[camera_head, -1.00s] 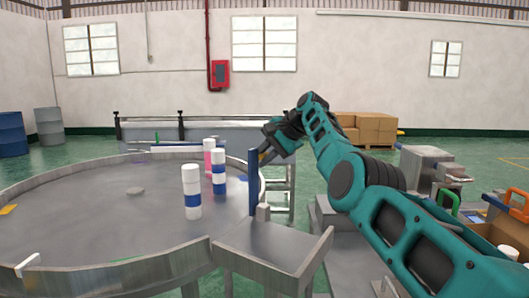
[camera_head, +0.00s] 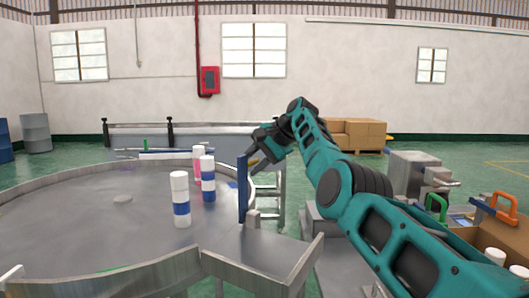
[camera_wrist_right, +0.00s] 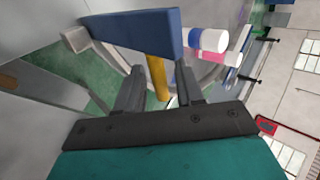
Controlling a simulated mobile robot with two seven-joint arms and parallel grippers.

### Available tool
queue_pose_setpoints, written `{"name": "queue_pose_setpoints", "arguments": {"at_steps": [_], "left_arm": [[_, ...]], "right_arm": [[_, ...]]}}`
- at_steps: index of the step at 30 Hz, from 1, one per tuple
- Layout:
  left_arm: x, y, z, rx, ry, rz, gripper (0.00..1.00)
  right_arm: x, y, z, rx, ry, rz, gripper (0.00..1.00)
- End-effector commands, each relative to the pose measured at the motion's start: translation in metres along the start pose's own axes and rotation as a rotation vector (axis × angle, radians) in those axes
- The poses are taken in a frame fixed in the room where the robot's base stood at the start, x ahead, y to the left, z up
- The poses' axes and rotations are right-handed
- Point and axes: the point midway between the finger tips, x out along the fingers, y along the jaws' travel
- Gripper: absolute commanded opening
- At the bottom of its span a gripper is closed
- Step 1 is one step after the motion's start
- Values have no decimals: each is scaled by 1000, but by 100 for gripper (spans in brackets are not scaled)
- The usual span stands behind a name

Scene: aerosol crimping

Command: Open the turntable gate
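The turntable (camera_head: 90,225) is a wide grey round table with a raised metal rim at the left of the head view. The gate (camera_head: 242,190) is an upright blue panel at its right edge, beside the metal chute. In the right wrist view the blue gate (camera_wrist_right: 135,33) carries a yellow handle (camera_wrist_right: 157,78). My right gripper (camera_head: 256,160) is at the far side of the gate. In the wrist view its two dark fingers (camera_wrist_right: 160,90) stand apart, one on each side of the handle, with a gap visible. My left gripper is out of view.
White cans with blue bands (camera_head: 181,200) and a pink-banded can (camera_head: 198,165) stand on the turntable near the gate. A metal chute (camera_head: 265,250) leads off its edge. A grey machine (camera_head: 412,175) and a cardboard box (camera_head: 480,240) are at the right.

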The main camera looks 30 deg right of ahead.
Motion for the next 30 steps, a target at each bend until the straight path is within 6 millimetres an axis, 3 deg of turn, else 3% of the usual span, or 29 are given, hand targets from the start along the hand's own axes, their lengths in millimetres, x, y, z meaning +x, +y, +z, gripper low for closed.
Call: {"name": "queue_pose_setpoints", "arguments": {"at_steps": [5,12,18,24,30], "left_arm": [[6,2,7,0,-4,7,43],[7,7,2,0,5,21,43],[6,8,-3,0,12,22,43],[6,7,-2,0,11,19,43],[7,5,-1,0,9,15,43]], "right_arm": [[-19,2,-1,0,6,-3,37],[-76,1,-1,1,6,-3,37],[-111,0,0,0,4,-2,37],[-124,0,0,0,2,-1,37],[-125,0,0,0,2,-1,37]]}}
